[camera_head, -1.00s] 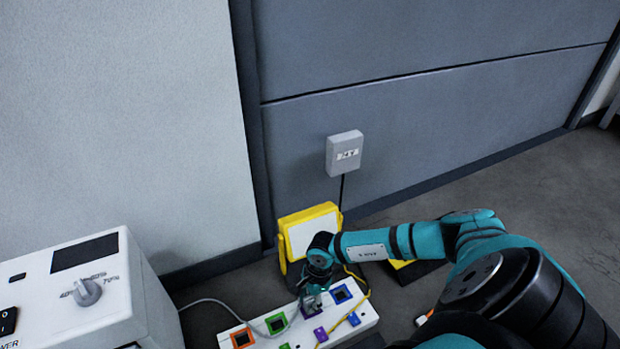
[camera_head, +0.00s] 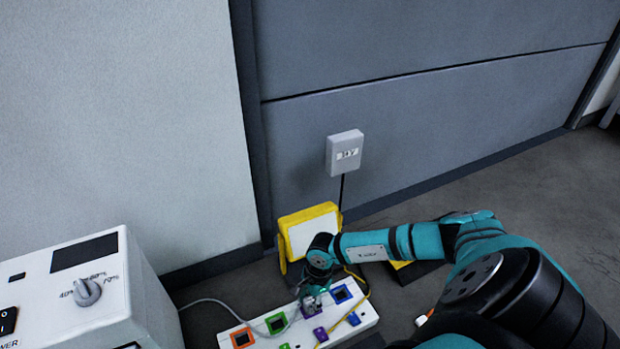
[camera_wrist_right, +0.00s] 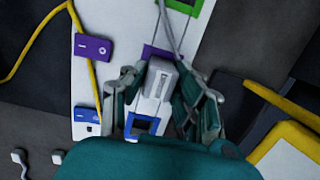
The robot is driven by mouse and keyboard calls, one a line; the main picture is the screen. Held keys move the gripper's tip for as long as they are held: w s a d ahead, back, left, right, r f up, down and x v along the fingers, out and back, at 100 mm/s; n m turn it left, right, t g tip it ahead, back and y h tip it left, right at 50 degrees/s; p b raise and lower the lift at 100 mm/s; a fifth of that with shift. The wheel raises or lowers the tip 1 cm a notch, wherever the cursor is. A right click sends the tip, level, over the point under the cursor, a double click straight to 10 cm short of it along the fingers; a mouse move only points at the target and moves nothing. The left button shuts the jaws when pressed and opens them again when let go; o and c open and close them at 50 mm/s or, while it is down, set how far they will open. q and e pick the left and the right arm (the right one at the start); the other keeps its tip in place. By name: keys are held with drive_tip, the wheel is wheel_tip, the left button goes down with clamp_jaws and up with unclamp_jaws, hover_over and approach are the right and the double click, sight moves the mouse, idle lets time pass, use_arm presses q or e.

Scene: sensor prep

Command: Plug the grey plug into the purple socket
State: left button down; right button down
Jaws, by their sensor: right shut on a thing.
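The grey plug (camera_wrist_right: 161,80) is between the fingers of my right gripper (camera_wrist_right: 165,98), which is shut on it. Its grey cable runs up from it in the wrist view. The purple socket (camera_wrist_right: 150,53) shows as a purple edge right beside the plug and is mostly hidden behind it. I cannot tell whether the plug is in the socket or just above it. In the head view my right gripper (camera_head: 312,299) is over the white power strip (camera_head: 362,318), at the purple socket. My left gripper is not in view.
The strip also has blue (camera_head: 341,294), green (camera_head: 276,323) and orange (camera_head: 242,338) sockets, with coloured switches such as the purple switch (camera_wrist_right: 93,48). A yellow cable (camera_wrist_right: 38,35) crosses the strip. A yellow-framed lamp (camera_head: 309,232) stands behind; a white control box (camera_head: 75,290) is at left.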

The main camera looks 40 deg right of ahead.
drive_tip(key=shift+f, duration=0.25)
idle(0.4)
drive_tip(key=shift+f, duration=0.15)
drive_tip(key=c, duration=0.7)
unclamp_jaws()
